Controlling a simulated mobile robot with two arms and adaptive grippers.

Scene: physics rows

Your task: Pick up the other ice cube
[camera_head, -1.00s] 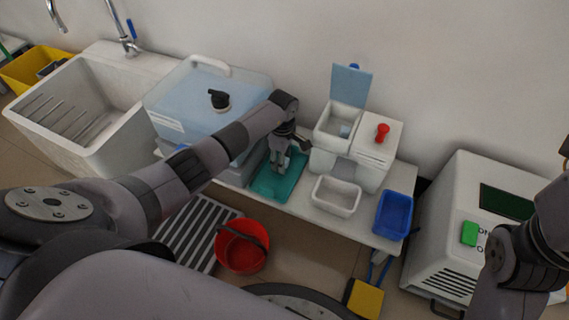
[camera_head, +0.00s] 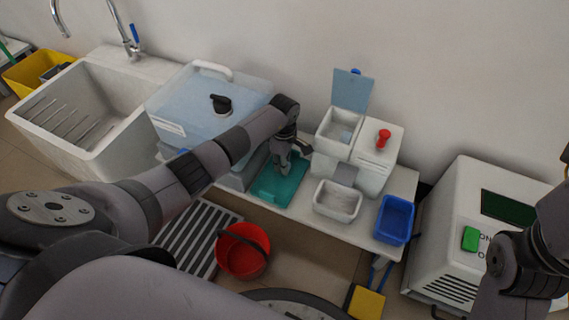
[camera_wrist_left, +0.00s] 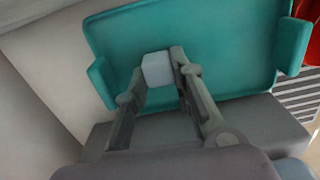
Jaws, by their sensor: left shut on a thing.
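A pale, whitish-blue ice cube (camera_wrist_left: 157,69) is between the fingertips of my left gripper (camera_wrist_left: 158,72) in the left wrist view. The gripper is shut on it, just above the teal tray (camera_wrist_left: 225,40). In the head view my left gripper (camera_head: 283,168) points down over the teal tray (camera_head: 270,197), and the cube is hard to make out there. A small pale bluish piece (camera_head: 346,136) shows inside the open white hopper (camera_head: 328,138); it may be another ice cube. My right arm shows at the right edge, but its gripper is out of view.
A white bin (camera_head: 337,212) and a blue bin (camera_head: 394,221) stand right of the tray. A white machine with a red knob (camera_head: 384,136) is behind them. A large clear-lidded container (camera_head: 190,105) stands left. A red bucket (camera_head: 242,262) is on the floor.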

